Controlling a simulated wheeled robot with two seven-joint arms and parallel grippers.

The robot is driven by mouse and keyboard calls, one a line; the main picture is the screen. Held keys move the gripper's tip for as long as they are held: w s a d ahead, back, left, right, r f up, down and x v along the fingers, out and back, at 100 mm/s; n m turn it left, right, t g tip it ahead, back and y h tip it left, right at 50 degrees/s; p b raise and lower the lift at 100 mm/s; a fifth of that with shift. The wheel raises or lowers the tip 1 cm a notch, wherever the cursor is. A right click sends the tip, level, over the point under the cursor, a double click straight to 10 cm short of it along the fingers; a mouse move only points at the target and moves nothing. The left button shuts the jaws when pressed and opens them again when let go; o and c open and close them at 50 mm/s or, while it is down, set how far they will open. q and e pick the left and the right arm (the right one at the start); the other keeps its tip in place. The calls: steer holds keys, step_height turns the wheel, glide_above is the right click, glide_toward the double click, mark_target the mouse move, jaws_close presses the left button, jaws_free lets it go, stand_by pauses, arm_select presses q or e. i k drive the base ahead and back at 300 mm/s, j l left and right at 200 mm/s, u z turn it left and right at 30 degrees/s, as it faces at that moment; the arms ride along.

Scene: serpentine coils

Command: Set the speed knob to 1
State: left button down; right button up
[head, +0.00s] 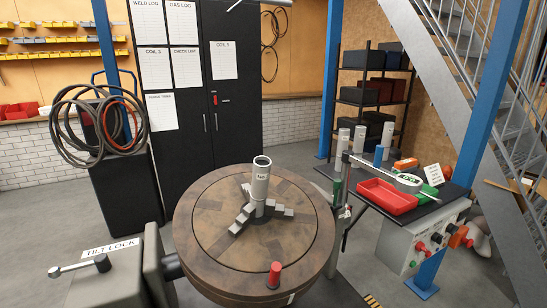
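A grey control box (398,247) with several knobs and fittings on its front stands at the right, under the bench top. A red knob (421,247) is at its left part, and a dark knob (436,238) is just right of it. An orange part (457,237) sticks out farther right. The labels are too small to read, so I cannot tell which is the speed knob or what number it points to. Neither of my grippers is in view.
A round turntable (215,215) with a grey upright cylinder (261,182) fills the centre. A tilt lock box (105,275) with a lever stands at front left. A red tray (385,196) lies on the bench.

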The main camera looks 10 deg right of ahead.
mark_target(451, 228)
steer(key=l+z, duration=0.1)
steer(key=z, duration=0.8)
steer(key=l+z, duration=0.15)
steer(key=z, duration=0.3)
steer(key=i+j, duration=0.05)
